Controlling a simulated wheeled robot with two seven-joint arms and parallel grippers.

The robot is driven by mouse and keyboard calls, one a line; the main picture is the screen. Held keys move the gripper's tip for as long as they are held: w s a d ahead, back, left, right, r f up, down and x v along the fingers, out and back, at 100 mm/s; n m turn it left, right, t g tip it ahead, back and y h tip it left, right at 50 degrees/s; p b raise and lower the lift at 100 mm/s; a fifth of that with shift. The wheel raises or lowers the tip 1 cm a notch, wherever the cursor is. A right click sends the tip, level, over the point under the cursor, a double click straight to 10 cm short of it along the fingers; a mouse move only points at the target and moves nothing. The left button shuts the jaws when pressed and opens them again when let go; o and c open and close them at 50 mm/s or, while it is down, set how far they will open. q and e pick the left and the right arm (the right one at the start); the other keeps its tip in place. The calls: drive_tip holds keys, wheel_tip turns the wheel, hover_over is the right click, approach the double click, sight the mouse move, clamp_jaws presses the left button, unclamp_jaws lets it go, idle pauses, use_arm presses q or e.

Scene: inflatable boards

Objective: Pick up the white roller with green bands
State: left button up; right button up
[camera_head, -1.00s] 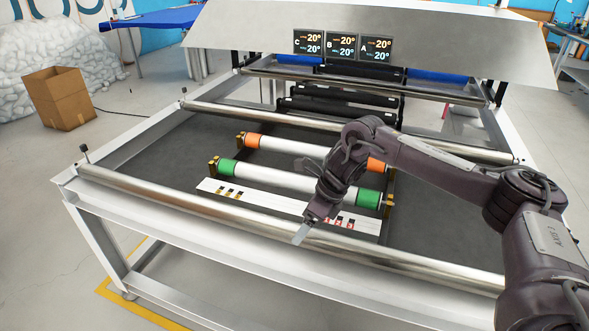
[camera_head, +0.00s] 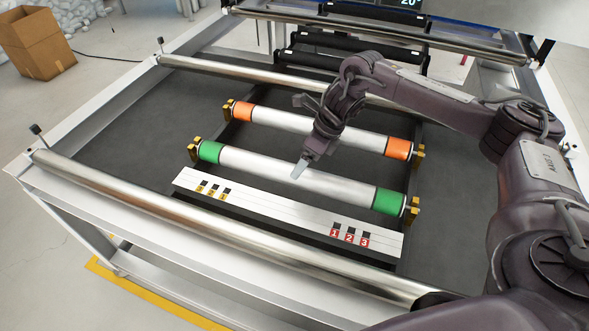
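The white roller with green bands (camera_head: 330,184) lies across brass-coloured holders on the dark bed, with a green band at each end. My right gripper (camera_head: 300,168) comes in from the right, above the middle of this roller, with its fingertips pointing down. One pale fingertip shows near the roller's far edge. I cannot tell whether it touches the roller or how wide the fingers are. Nothing is seen held in it. My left gripper is not in view.
A white roller with orange bands (camera_head: 278,119) lies just behind, partly hidden by my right arm. A white plate with numbered markers (camera_head: 280,210) lies in front. Steel bars (camera_head: 220,240) cross the frame. A cardboard box (camera_head: 36,42) stands on the floor at far left.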

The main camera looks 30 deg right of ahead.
drive_tip(key=p+x, duration=0.1)
drive_tip(key=x, duration=0.3)
drive_tip(key=shift+s+d+f, duration=0.1)
drive_tip(key=shift+f, duration=0.7)
drive_tip(key=c, duration=1.4)
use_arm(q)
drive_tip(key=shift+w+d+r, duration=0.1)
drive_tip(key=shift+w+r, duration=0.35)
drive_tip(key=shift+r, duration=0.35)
use_arm(e)
drive_tip(key=shift+w, duration=0.2)
drive_tip(key=shift+c, duration=1.1)
drive_tip(key=shift+r, duration=0.2)
